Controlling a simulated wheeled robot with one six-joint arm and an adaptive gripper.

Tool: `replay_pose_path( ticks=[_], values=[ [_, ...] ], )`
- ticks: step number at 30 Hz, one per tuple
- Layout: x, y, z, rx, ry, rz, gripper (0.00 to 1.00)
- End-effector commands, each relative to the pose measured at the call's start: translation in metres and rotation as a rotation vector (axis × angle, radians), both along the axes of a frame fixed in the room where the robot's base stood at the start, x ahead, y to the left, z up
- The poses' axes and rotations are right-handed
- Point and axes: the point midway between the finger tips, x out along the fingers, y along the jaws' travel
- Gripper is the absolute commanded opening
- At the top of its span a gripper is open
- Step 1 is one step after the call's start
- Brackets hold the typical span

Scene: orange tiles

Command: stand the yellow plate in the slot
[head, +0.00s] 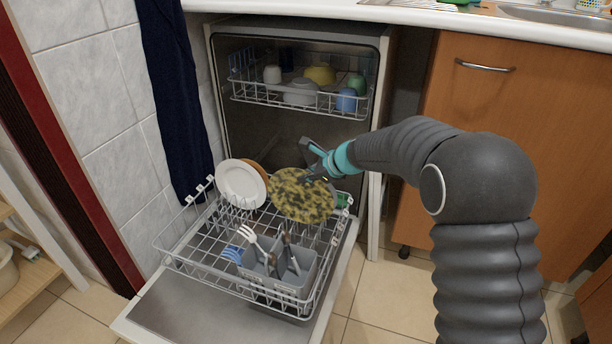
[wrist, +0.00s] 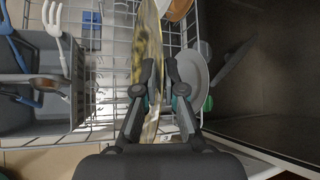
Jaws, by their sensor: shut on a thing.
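The yellow plate (head: 303,196), mottled with dark patches, is upright over the back right part of the lower dishwasher rack (head: 190,262). My gripper (head: 321,174) is shut on its upper rim. In the wrist view the plate (wrist: 148,38) is nearly edge-on between the fingers of my gripper (wrist: 158,78). I cannot tell whether its lower edge touches the rack wires. The slot itself is not clearly seen; the plate hides the wires behind it. A white plate (head: 240,184) stands upright to the left, with a brown dish (head: 262,171) behind it.
A grey cutlery basket (head: 290,283) with forks and other cutlery sits at the rack's front. The upper rack (head: 290,104) holds cups and bowls above. A green item (head: 342,200) lies at the right. Open wire rows lie left of the basket.

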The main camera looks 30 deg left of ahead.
Motion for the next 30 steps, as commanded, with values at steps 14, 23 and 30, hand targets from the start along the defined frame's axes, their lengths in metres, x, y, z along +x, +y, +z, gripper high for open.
replay_pose_path(
  ticks=[14, 23, 30],
  values=[
    [0.0003, 0.0003, 0.0012, 0.001, -0.001, 0.000, 0.00],
    [0.0002, 0.0003, -0.0025, 0.001, -0.001, 0.000, 0.00],
    [0.0003, 0.0003, -0.0075, 0.001, -0.001, 0.000, 0.00]
  ],
)
